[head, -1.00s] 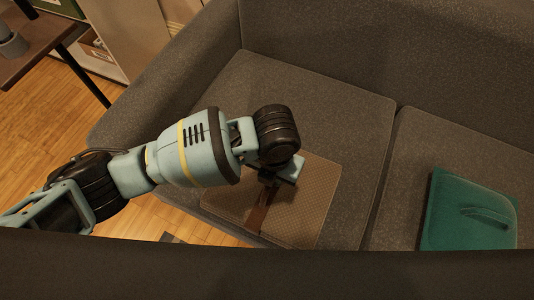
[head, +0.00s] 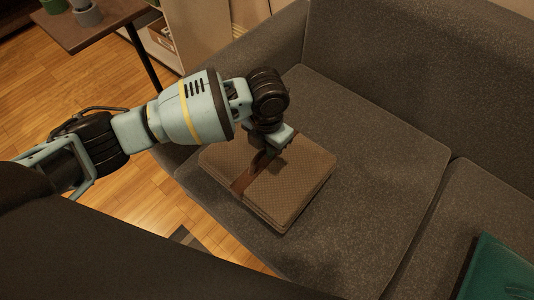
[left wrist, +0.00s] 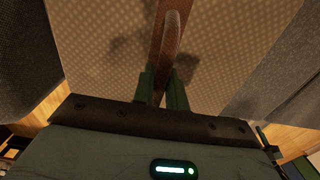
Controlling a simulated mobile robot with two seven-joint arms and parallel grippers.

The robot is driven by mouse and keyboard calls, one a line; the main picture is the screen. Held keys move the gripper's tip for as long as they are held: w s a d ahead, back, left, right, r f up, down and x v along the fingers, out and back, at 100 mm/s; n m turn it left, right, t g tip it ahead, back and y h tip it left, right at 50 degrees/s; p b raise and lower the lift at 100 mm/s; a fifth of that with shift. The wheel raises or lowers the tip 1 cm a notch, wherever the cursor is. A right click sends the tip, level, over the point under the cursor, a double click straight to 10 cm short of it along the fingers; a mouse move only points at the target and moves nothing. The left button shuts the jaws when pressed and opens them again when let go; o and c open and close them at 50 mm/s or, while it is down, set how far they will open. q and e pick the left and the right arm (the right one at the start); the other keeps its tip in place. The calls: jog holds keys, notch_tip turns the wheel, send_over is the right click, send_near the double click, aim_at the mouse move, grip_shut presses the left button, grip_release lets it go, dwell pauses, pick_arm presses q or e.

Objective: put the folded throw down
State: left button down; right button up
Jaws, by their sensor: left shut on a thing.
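The folded throw (head: 297,180) is a brown, patterned, flat square bundle with a darker brown strap (head: 243,182) across it. It lies level over the left seat of the grey sofa (head: 375,150), near its front left corner. I cannot tell whether it rests on the cushion or hangs just above. My left gripper (head: 266,152) comes down from above and is shut on the strap's raised handle. In the left wrist view the two fingers (left wrist: 164,88) pinch the strap, with the throw (left wrist: 100,50) filling the area beyond. My right gripper is not in view.
A teal cushion-like thing with a handle (head: 500,270) lies on the right seat. A wooden table (head: 95,25) with pots stands at the upper left. The sofa back (head: 430,70) rises behind. The left seat is bare right of the throw.

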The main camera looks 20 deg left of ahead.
pick_arm(q)
jog(key=shift+f+b, duration=0.7)
jog(key=shift+f, duration=1.05)
jog(key=shift+f, duration=0.1)
jog(key=c, duration=1.4)
grip_release()
jog(key=shift+c, duration=0.2)
jog(key=shift+o, duration=0.2)
